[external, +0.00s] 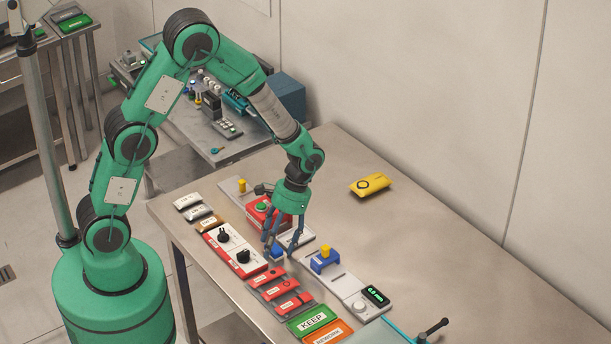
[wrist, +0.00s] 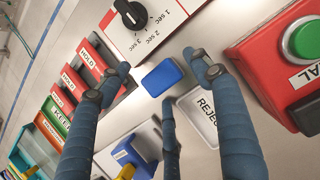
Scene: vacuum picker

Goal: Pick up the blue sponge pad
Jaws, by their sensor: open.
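The blue sponge pad (wrist: 162,77) is a small rounded blue block lying flat on the steel table. In the external view the pad (external: 277,252) shows partly behind my fingers. My gripper (external: 283,244) points down over it with the fingers spread. In the wrist view my gripper (wrist: 160,70) is open, with one finger left of the pad, one to its upper right and a third just below it. The pad sits between the fingertips, and nothing is held. I cannot tell how far the fingertips are above the table.
A white dial panel (wrist: 140,22) is close above the pad. A REJECT tray (wrist: 199,108) lies to its lower right. A red box with a green button (wrist: 285,65) stands at right. Red HOLD blocks (wrist: 75,83) lie at left. The table's far right (external: 455,235) is clear.

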